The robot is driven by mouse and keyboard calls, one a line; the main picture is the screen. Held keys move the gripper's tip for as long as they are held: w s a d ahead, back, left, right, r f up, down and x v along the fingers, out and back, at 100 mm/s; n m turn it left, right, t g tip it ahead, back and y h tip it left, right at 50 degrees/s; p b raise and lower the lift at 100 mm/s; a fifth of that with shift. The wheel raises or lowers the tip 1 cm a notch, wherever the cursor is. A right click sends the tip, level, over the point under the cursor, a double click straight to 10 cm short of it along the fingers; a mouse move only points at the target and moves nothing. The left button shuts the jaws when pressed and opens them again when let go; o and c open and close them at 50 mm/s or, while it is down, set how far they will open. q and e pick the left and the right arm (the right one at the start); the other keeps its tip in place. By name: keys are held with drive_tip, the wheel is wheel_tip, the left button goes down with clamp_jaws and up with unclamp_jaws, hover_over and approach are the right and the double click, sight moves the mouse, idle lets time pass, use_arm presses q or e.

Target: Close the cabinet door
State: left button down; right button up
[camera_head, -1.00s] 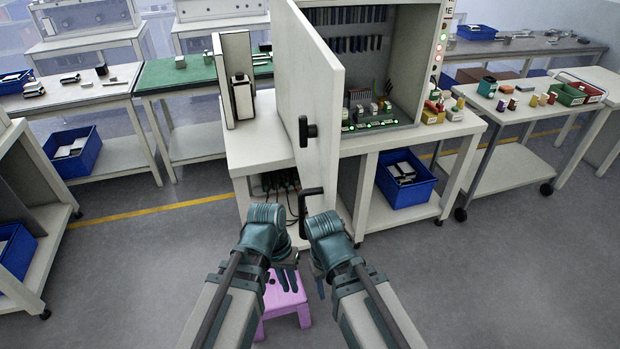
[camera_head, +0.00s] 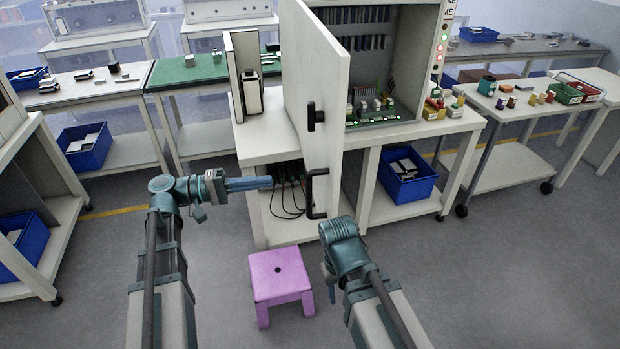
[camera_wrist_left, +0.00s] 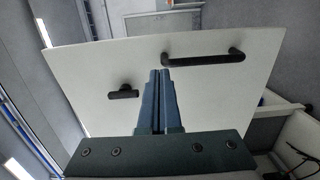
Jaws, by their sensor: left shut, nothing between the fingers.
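The white cabinet door (camera_head: 310,90) stands swung open in front of the cabinet (camera_head: 400,70), whose inside with boards and wiring shows to its right. The door carries a black latch knob (camera_head: 315,117) and a black bar handle (camera_head: 316,194) below it. My left gripper (camera_head: 271,182) is shut and empty, pointing right, left of the bar handle. In the left wrist view its closed fingers (camera_wrist_left: 160,75) lie in front of the door (camera_wrist_left: 100,60), between the knob (camera_wrist_left: 124,92) and the handle (camera_wrist_left: 205,60); contact cannot be told. My right gripper's fingers (camera_head: 331,290) show partly, pointing down.
A purple stool (camera_head: 280,276) stands on the floor below, between my arms. The cabinet's bench has a lower shelf with a blue bin (camera_head: 406,178). A white upright unit (camera_head: 243,75) stands left of the door. Grey floor is open at the right front.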

sight(331, 175)
use_arm(q)
drive_tip(key=x, duration=1.4)
drive_tip(key=shift+s, duration=0.1)
